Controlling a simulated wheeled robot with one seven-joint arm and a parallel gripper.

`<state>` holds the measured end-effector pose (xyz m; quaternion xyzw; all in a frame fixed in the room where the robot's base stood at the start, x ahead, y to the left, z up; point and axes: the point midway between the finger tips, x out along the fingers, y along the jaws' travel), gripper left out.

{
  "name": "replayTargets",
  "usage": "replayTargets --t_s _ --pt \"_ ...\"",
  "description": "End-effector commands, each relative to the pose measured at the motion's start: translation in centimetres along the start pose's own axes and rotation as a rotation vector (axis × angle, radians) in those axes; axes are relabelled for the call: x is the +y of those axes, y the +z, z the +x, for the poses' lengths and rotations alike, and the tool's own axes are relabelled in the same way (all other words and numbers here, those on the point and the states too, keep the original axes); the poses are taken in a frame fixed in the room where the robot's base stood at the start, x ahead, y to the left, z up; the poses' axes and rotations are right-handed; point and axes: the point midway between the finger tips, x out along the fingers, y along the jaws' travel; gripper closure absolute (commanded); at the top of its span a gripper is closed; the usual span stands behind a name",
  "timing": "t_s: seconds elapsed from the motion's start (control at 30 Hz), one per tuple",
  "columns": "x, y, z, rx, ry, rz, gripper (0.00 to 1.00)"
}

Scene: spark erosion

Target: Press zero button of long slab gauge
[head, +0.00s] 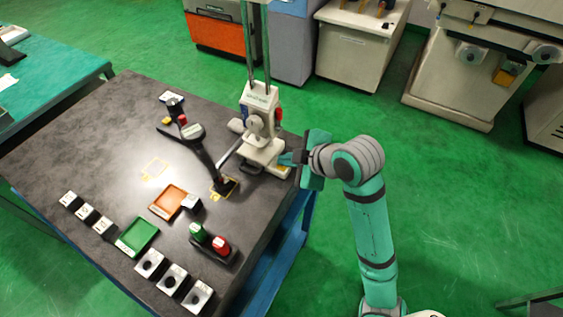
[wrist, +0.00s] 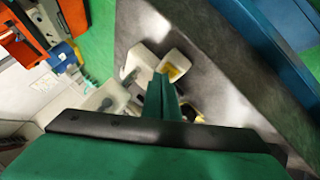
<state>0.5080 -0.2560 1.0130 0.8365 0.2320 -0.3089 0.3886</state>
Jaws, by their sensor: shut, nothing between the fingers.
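A white upright instrument (head: 262,118) with two tall columns, a round knob and a red part stands at the table's right edge. It looks like a gauge; I cannot tell for sure that it is the long slab gauge, and no zero button can be made out. My gripper (head: 288,158) is shut and empty, pointing left beside the instrument's lower right side. In the wrist view my shut fingers (wrist: 162,82) are close to a white piece with a yellow face (wrist: 174,65). Whether they touch it cannot be told. The fingers and palm hide what lies below.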

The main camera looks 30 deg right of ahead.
Motion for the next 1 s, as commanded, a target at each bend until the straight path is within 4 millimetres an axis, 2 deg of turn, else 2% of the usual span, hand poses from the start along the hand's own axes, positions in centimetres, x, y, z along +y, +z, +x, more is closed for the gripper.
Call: replayTargets --t_s 0.57,1.0 --pt "0.7 -0.8 -0.7 0.002 0.000 -0.004 1.00" --pt "2.6 -2.7 -3.3 0.001 0.000 -0.005 1.00"
